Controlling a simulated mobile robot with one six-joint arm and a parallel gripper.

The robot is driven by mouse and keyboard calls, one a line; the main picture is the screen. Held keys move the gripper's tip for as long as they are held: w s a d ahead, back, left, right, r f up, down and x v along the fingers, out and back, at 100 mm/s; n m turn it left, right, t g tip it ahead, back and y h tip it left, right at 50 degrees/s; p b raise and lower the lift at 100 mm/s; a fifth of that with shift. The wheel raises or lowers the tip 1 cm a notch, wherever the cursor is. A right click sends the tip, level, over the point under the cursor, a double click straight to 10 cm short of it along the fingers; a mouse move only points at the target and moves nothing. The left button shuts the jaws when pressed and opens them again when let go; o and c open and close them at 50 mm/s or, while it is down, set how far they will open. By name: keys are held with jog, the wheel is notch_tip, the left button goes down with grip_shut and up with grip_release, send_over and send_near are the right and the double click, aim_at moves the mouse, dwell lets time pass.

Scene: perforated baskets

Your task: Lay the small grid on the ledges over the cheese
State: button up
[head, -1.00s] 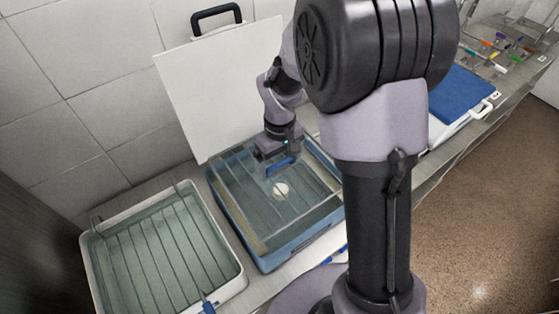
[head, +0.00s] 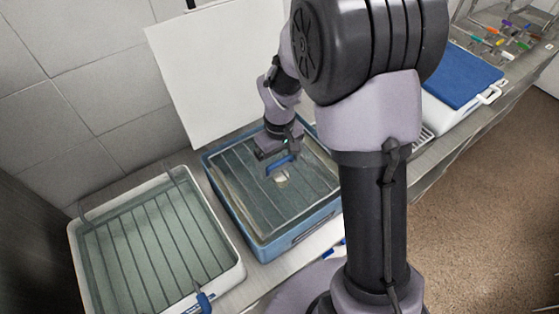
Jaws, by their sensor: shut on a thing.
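My gripper (head: 281,164) is shut on the blue handle of the small grid (head: 246,196), a set of thin dark bars. The grid spans the inside of the blue bin (head: 254,239) and looks roughly level. I cannot tell whether it touches the ledges, which are hard to make out. The cheese (head: 281,181), a small whitish round piece, shows inside the bin just below the gripper; part of it is hidden by the grid and jaws.
A white tray (head: 236,275) with greenish content and a larger barred grid (head: 150,235) with a blue handle (head: 204,302) stands at left. A white board (head: 215,75) stands upright behind the bin. A blue-lidded white box (head: 463,76) and a rack of coloured items stand at right.

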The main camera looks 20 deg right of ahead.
jog(key=shift+f+b, duration=0.45)
jog(key=shift+f, duration=0.15)
dwell(0.3)
jog(key=o, duration=1.2)
jog(key=shift+r, duration=0.1)
notch_tip(320, 180, up, 10)
jog(key=p, duration=0.8)
